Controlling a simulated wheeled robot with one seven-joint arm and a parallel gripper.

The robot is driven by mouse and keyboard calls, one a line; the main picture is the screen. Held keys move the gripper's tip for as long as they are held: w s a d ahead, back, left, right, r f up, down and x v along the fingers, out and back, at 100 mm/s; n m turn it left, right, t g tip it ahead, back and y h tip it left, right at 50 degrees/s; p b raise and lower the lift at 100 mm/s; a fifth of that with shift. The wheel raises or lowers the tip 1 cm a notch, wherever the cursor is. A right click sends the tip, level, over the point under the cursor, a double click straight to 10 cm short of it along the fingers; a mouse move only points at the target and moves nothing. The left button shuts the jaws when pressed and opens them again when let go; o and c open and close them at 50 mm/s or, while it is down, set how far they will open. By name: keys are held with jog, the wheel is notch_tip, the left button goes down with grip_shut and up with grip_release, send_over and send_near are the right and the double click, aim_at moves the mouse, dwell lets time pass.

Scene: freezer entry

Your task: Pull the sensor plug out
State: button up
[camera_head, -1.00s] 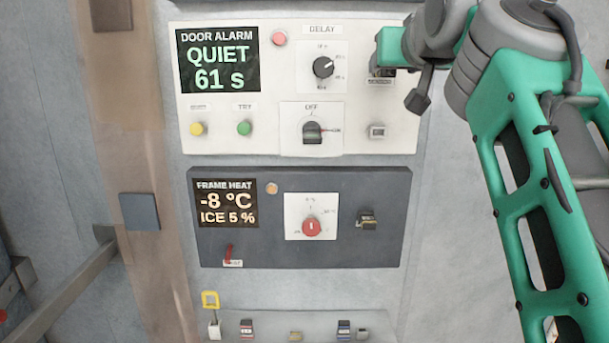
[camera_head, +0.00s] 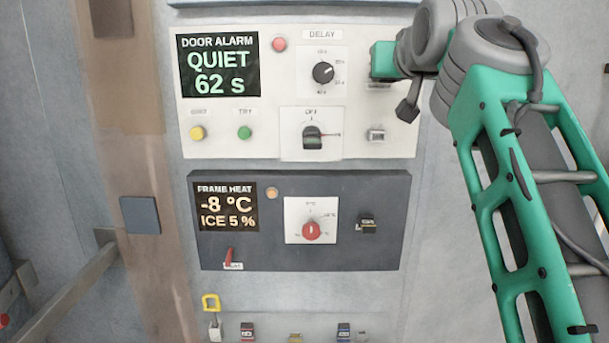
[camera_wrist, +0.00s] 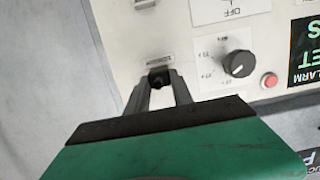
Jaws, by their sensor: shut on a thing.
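The sensor plug (camera_wrist: 158,78) is a small dark piece between my fingertips in the wrist view, at the edge of the white door alarm panel. My gripper (camera_wrist: 160,86) is shut on it, with a finger on either side. A small label strip (camera_wrist: 155,59) lies just beyond the plug on the panel. In the head view my gripper (camera_head: 378,74) is at the panel's upper right, and its green body hides the plug. I cannot tell whether the plug is still seated in its socket.
The door alarm display (camera_head: 218,65) reads QUIET 62 s. The delay knob (camera_head: 323,72) is left of my gripper, and another small socket (camera_head: 376,134) is below it. The dark frame heat panel (camera_head: 300,255) is lower down.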

grip_shut()
dwell(0.3)
jog(key=shift+s, duration=0.35)
dwell(0.5)
jog(key=shift+s+b, duration=0.25)
jog(key=shift+b, duration=0.05)
jog(key=shift+s+b, duration=0.3)
jog(key=shift+s, duration=0.15)
dwell(0.7)
jog(key=shift+s+b, duration=1.15)
jog(key=shift+s, duration=1.6)
